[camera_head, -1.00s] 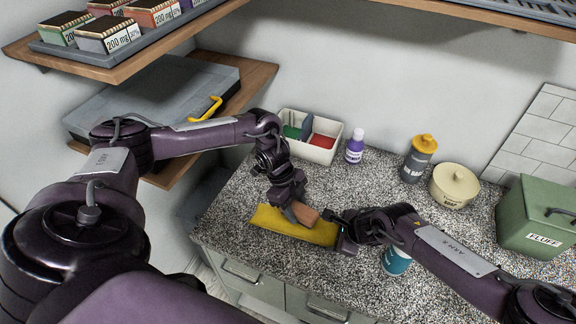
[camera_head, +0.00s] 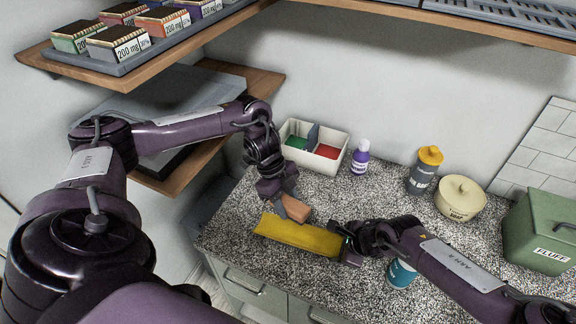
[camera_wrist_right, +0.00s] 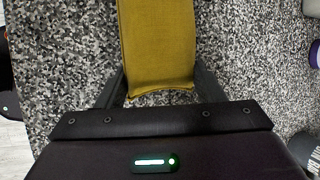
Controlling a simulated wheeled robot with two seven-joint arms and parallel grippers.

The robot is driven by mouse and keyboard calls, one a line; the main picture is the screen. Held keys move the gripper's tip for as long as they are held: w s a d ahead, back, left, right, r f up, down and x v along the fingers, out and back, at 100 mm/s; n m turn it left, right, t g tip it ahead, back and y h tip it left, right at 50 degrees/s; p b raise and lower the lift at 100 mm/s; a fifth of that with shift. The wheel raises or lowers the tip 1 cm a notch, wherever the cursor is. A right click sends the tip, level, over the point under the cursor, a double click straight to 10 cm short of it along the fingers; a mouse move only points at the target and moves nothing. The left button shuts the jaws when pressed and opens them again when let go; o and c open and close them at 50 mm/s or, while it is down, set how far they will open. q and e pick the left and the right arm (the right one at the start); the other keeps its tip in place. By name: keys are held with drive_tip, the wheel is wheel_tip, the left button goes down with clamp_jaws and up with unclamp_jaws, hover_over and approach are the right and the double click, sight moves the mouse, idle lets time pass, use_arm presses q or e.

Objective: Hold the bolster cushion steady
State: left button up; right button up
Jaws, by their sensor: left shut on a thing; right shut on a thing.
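The yellow bolster cushion (camera_head: 300,235) lies on the speckled counter near its front edge. My right gripper (camera_head: 346,243) is shut on the cushion's right end. In the right wrist view the cushion (camera_wrist_right: 158,45) runs away from the camera between the two fingers (camera_wrist_right: 158,88). My left gripper (camera_head: 289,207) is above the far side of the cushion and is shut on an orange-brown block (camera_head: 295,208). The block looks close to the cushion's far edge; I cannot tell if they touch.
A teal-labelled container (camera_head: 401,273) is beside my right arm. Shelves (camera_head: 150,65) overhang the left.

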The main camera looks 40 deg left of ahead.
use_arm(q)
drive_tip(key=shift+r, duration=1.3)
use_arm(e)
drive_tip(key=o, duration=1)
drive_tip(key=shift+o, duration=0.2)
drive_tip(key=shift+d, duration=0.1)
drive_tip(key=v, duration=1.2)
